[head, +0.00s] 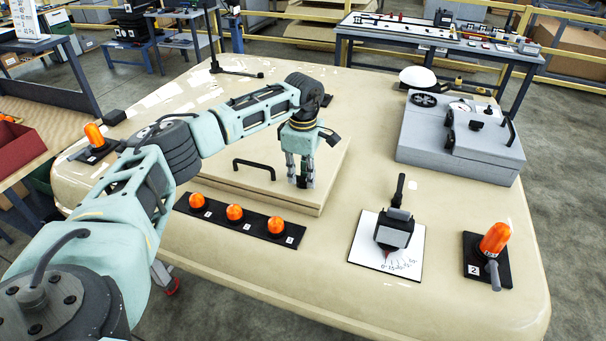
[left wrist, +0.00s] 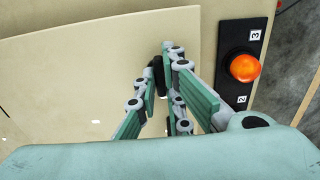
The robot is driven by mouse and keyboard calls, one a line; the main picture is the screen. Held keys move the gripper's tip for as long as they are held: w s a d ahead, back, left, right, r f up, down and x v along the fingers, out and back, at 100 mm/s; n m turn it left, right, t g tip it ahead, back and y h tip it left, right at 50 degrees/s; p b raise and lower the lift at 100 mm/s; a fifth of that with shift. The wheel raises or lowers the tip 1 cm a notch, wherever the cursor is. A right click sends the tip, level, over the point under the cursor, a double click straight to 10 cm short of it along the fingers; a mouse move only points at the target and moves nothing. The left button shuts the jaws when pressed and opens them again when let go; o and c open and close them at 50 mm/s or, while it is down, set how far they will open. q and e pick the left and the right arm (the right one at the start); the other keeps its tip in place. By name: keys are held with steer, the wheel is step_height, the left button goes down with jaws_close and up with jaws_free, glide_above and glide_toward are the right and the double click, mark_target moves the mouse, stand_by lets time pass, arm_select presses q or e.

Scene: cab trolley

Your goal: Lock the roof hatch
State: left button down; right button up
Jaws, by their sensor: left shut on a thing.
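The roof hatch (head: 215,164) is a raised beige panel lying closed on the cab roof, with a black bar handle (head: 256,163) near its front left. My left gripper (head: 300,181) points down at the hatch's front right part. It is shut on a small black latch (left wrist: 157,72), which stands up between the fingers in the left wrist view. The fingers hide most of the latch, so I cannot tell which way it is turned. The beige hatch surface (left wrist: 95,65) fills much of the left wrist view. My right gripper is in neither view.
A black strip with orange lamps (head: 235,212) lies in front of the hatch. A grey box (head: 460,140) stands at right. A black device on a white plate (head: 390,240) and an orange lamp (head: 495,238) sit front right. A black lever (head: 235,72) lies behind.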

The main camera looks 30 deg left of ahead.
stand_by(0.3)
arm_select(q)
steer(key=shift+m+b, duration=0.3)
steer(key=shift+m, duration=0.1)
steer(key=shift+w+m+b, duration=0.1)
steer(key=shift+m+b, duration=0.55)
steer(key=shift+m, duration=0.35)
steer(key=m+b, duration=0.1)
steer(key=m, duration=0.1)
steer(key=shift+m, duration=0.3)
steer(key=m+b, duration=0.1)
steer(key=m, duration=0.1)
steer(key=shift+r+m, duration=0.1)
steer(key=shift+m, duration=0.3)
steer(key=m+b, duration=0.1)
steer(key=m, duration=0.4)
steer(key=shift+r+m, duration=0.1)
steer(key=shift+m, duration=2.3)
